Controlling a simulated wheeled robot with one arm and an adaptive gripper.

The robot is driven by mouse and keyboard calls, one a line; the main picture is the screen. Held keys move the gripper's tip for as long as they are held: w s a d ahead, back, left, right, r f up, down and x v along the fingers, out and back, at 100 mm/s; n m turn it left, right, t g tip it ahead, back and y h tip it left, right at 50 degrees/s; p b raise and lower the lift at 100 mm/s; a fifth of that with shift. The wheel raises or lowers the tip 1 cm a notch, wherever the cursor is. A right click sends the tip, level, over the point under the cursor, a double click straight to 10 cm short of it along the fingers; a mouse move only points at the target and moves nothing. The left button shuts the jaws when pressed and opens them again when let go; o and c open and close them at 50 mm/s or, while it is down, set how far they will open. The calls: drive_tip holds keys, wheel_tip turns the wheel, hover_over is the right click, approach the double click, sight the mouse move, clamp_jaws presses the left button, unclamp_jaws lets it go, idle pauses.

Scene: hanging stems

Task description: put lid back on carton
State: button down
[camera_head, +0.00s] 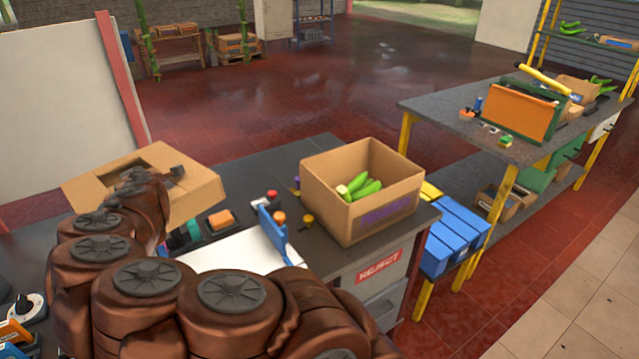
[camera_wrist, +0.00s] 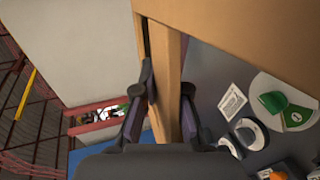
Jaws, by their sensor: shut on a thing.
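The lid (camera_head: 205,195) is a brown cardboard piece with an opening in its face. It is at the left of the head view, tilted above the dark bench. My gripper (camera_wrist: 166,100) is shut on the lid's edge wall (camera_wrist: 168,75), with one dark finger on each side in the wrist view. In the head view my arm hides part of the lid and most of the gripper. The carton (camera_head: 345,215) stands open on the bench, to the right of the lid and apart from it. Several green bananas (camera_head: 365,188) lie inside it.
Between lid and carton are a white board (camera_head: 235,255), a blue upright tool (camera_head: 272,228) and an orange block (camera_head: 221,219). Blue boxes (camera_head: 455,235) sit just right of the carton. A second table (camera_head: 450,115) with an orange crate (camera_head: 520,108) stands farther right.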

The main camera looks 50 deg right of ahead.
sight(160, 164)
drive_tip(key=shift+w+d+m+g+h+b, duration=0.15)
drive_tip(key=shift+w+d+m+h+b, duration=0.25)
drive_tip(key=shift+d, duration=0.95)
drive_tip(key=shift+w+d+m+g+h+b, duration=0.1)
drive_tip(key=shift+d+m+h+b, duration=0.4)
drive_tip(key=shift+d, duration=0.85)
drive_tip(key=shift+w+d+m+g+h+b, duration=0.2)
drive_tip(key=shift+d+m+h, duration=0.45)
drive_tip(key=shift+d, duration=0.7)
drive_tip(key=s+d+r+m+g+h+b, duration=0.2)
drive_tip(key=s+d+m+g+h+b, duration=0.15)
drive_tip(key=d, duration=1.05)
drive_tip(key=s+d+r+m+g+h+b, duration=0.15)
drive_tip(key=s+d+m+g+h, duration=0.3)
drive_tip(key=d, duration=1.05)
drive_tip(key=s+d+f+m+g+b, duration=0.15)
drive_tip(key=s+d+m+g, duration=0.4)
drive_tip(key=s+d, duration=0.6)
drive_tip(key=s+d+r+m+g+b, duration=0.15)
drive_tip(key=s+d+m+g, duration=0.55)
drive_tip(key=s, duration=0.7)
drive_tip(key=f, duration=0.3)
drive_tip(key=f+n, duration=0.1)
drive_tip(key=f, duration=0.3)
drive_tip(key=f+n+t+p, duration=0.1)
drive_tip(key=f, duration=0.2)
drive_tip(key=shift+w+d+f, duration=0.1)
drive_tip(key=shift+d+f, duration=0.15)
drive_tip(key=shift+d, duration=0.15)
drive_tip(key=shift+f, duration=0.1)
